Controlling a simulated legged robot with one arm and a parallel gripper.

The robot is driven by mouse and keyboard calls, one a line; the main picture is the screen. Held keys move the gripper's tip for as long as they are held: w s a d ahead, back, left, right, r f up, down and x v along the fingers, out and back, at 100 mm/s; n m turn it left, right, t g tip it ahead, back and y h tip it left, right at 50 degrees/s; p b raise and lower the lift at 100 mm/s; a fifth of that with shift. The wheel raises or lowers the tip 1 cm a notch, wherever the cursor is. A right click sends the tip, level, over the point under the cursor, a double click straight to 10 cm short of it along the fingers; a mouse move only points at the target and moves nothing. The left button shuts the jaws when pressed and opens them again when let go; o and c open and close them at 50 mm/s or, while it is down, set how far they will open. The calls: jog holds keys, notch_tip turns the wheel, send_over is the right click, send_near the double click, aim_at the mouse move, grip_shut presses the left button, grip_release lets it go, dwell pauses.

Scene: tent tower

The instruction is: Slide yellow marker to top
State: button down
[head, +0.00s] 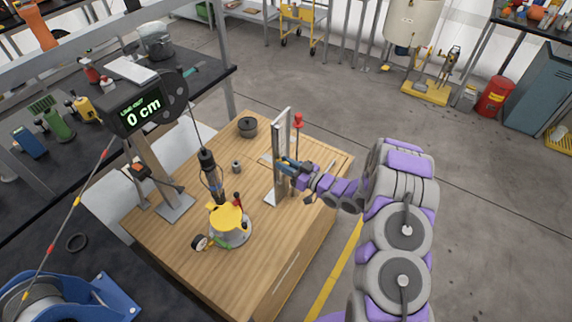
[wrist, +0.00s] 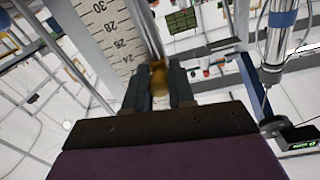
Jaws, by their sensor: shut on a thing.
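A small brass-yellow marker (wrist: 158,80) sits on a thin metal rod (wrist: 150,32) in the wrist view. My gripper (wrist: 159,86) is shut on this marker, with one dark finger on each side. A white ruler (wrist: 112,38) with black marks runs beside the rod; the numbers 24 to 30 show. In the head view, my gripper (head: 285,163) is at the upright post (head: 279,142) on the wooden bench.
The post stands on the wooden bench (head: 180,240) beside a red-topped rod (head: 298,124). A yellow-topped device (head: 229,222) and a dark round pot (head: 247,127) are nearby. A display (head: 138,108) reads 0 cm. Open floor lies to the right.

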aim_at(276, 132)
jog(key=shift+w+d, duration=0.1)
notch_tip(276, 132, up, 13)
jog(key=p, duration=0.5)
jog(key=shift+w+f+p, duration=0.1)
jog(key=shift+f+p, duration=0.1)
jog(key=shift+p, duration=0.15)
jog(key=c, duration=1.3)
grip_release()
jog(key=shift+r, duration=0.1)
jog(key=o, duration=0.3)
jog(key=p+v, duration=0.1)
jog(key=v, duration=1.6)
jog(key=shift+s+d, duration=0.15)
jog(key=shift+s, duration=0.1)
